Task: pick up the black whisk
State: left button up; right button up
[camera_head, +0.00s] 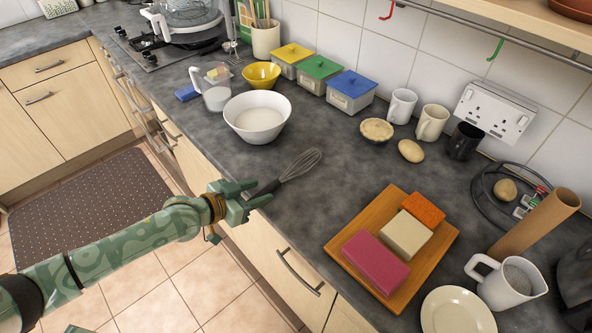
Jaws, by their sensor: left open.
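The black whisk (291,171) lies on the dark worktop near its front edge, in the middle of the head view. Its wire head points to the upper right and its black handle points to the lower left, toward my left gripper. My left gripper (254,193) is open at the handle end, by the worktop edge. The green fingers partly hide the handle's end, and I cannot tell whether they touch it. My right gripper does not show.
A white bowl (258,116) stands behind the whisk. A wooden board (336,246) with several coloured blocks lies to the right, with a cream plate (457,312) in front. Mugs, lidded boxes and a measuring jug (214,95) stand farther back.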

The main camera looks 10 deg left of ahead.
aim_at(270, 186)
pick_arm(q)
jog(key=b+x, duration=0.1)
jog(key=x, duration=0.4)
jog(key=shift+w+r, duration=0.1)
jog(key=shift+w, duration=0.05)
jog(key=shift+r, duration=0.1)
jog(key=shift+c, duration=0.3)
grip_shut()
